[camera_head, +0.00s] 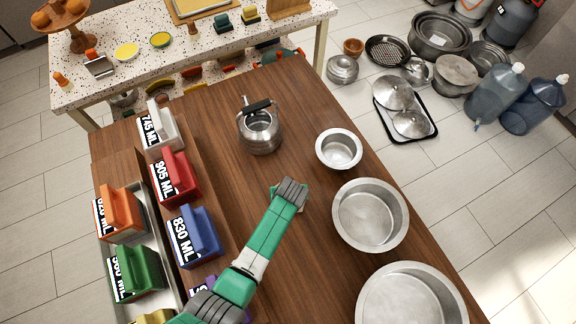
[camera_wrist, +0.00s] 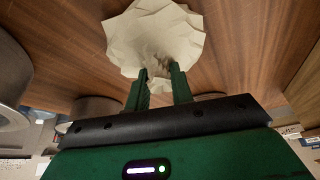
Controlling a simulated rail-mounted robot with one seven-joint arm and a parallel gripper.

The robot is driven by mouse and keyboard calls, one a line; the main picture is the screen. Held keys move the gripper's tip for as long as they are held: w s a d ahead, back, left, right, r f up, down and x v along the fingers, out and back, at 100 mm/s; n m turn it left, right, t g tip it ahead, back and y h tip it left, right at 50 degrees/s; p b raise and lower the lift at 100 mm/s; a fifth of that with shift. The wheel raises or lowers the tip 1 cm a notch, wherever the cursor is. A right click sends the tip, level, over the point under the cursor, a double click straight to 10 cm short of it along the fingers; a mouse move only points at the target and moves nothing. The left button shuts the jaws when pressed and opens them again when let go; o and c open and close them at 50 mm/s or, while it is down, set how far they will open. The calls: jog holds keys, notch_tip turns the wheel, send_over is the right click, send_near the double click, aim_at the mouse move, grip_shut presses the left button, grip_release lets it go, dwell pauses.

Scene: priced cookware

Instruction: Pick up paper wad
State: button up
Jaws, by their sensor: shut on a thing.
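The paper wad (camera_wrist: 155,30) is a crumpled cream-white piece at the top middle of the wrist view. My gripper (camera_wrist: 161,73) has its two green fingers on the wad's near side, shut on it with a gap between them. In the head view my arm reaches over the middle of the brown wooden table (camera_head: 290,110). There the wrist hides the fingers and most or all of the wad. I cannot tell whether the wad touches the table.
Three metal bowls (camera_head: 371,215) line the table's right side. A kettle (camera_head: 259,130) stands beyond my gripper. Colored blocks with volume labels, such as the blue one (camera_head: 196,236), line the left side. Bare wood lies between the kettle and the bowls.

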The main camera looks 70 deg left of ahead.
notch_tip(320, 180, up, 4)
jog(key=p, duration=0.3)
jog(key=shift+r, duration=0.1)
jog(key=s+d+p, duration=0.2)
jog(key=d+p, duration=0.4)
jog(key=d, duration=1)
jog(key=shift+r+p, duration=0.2)
jog(key=shift+p, duration=0.15)
